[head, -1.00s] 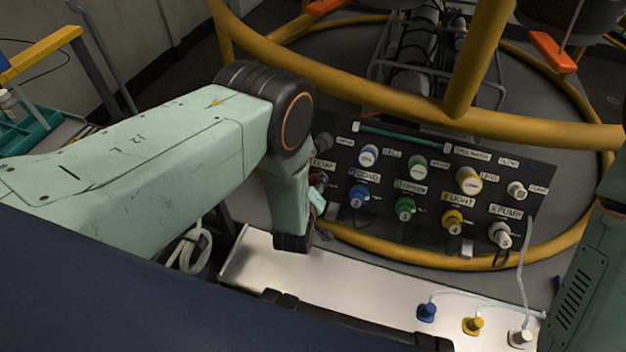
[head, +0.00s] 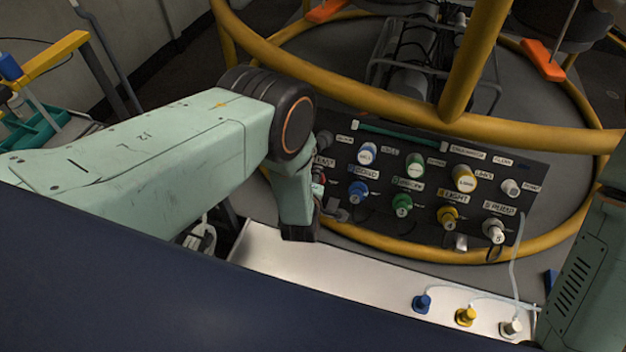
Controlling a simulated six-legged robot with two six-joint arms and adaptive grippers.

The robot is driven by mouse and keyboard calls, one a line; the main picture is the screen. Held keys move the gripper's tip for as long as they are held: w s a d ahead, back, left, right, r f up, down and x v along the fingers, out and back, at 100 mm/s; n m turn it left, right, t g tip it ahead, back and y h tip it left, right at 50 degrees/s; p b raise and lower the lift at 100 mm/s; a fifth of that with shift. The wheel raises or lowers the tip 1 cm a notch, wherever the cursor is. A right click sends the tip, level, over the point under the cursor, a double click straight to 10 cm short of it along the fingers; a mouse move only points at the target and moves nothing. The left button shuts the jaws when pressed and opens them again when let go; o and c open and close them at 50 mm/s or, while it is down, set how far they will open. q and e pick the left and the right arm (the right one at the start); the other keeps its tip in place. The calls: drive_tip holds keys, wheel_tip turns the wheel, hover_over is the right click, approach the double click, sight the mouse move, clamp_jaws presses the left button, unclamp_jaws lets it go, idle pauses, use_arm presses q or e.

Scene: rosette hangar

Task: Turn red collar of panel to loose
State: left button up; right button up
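The black panel (head: 428,226) stands beyond the white ledge, with two rows of labelled connectors and collars. A small bit of red (head: 320,178) shows at the panel's left end, beside my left wrist; I take it for the red collar, mostly hidden by my arm. My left arm comes in from the left and its wrist hangs down in front of the panel's left end. The dark end of that wrist (head: 299,232) shows, but its fingers are hidden, so I cannot tell whether they touch the collar. My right arm shows at the right edge; its gripper is out of view.
The blue (head: 358,190), green (head: 402,204), yellow (head: 448,216) and white (head: 493,230) connectors sit in the lower row. Loose blue, yellow and white plugs lie on the white ledge (head: 330,270). A yellow rail (head: 380,100) crosses above the panel.

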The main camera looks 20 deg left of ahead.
idle(0.3)
use_arm(q)
drive_tip(key=o, duration=1.2)
drive_tip(key=shift+c, duration=0.2)
drive_tip(key=v, duration=1.2)
drive_tip(key=shift+f, duration=0.1)
